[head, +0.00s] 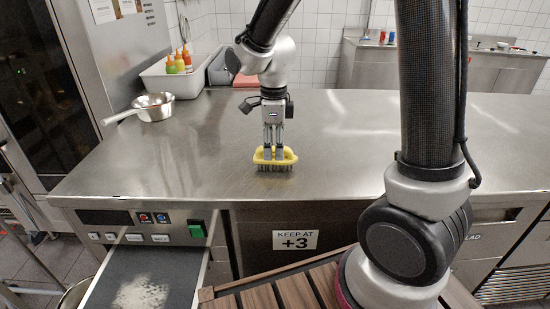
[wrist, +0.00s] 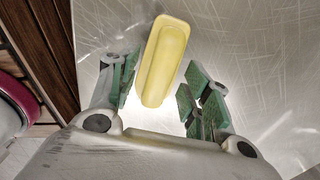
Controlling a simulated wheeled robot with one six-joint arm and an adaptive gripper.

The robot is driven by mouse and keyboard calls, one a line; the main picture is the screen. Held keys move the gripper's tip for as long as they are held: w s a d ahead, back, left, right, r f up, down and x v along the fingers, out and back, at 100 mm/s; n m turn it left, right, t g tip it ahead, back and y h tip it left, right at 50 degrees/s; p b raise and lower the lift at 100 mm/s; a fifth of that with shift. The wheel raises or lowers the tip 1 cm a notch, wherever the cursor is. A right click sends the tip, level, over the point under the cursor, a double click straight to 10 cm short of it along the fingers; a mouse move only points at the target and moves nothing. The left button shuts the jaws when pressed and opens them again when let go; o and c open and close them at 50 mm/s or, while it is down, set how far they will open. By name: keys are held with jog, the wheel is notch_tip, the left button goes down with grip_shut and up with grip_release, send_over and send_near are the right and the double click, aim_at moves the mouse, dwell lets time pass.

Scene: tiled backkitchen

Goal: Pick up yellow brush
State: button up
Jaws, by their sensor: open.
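The yellow brush (head: 276,156) stands on the steel counter with its dark bristles down and its yellow handle up, near the counter's front edge. In the wrist view the brush's yellow back (wrist: 163,60) lies between and ahead of the two green-padded fingers. My gripper (head: 273,150) is directly above the brush, pointing down, with its fingertips at the height of the handle. In the wrist view my gripper (wrist: 160,95) is open, with a gap visible on the right side of the brush; the left finger is close to it. Whether either finger touches the brush cannot be told.
The steel counter (head: 350,130) is clear around the brush. A metal saucepan (head: 154,107) stands at the left. An open drawer (head: 150,280) and a wooden slatted surface (head: 290,290) are in front.

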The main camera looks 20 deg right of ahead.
aim_at(274, 147)
jog(key=shift+f, duration=0.65)
grip_shut()
jog(key=shift+r, duration=0.15)
notch_tip(274, 147, up, 10)
jog(key=shift+f, duration=0.1)
jog(key=c, duration=0.7)
grip_release()
jog(key=c, duration=0.3)
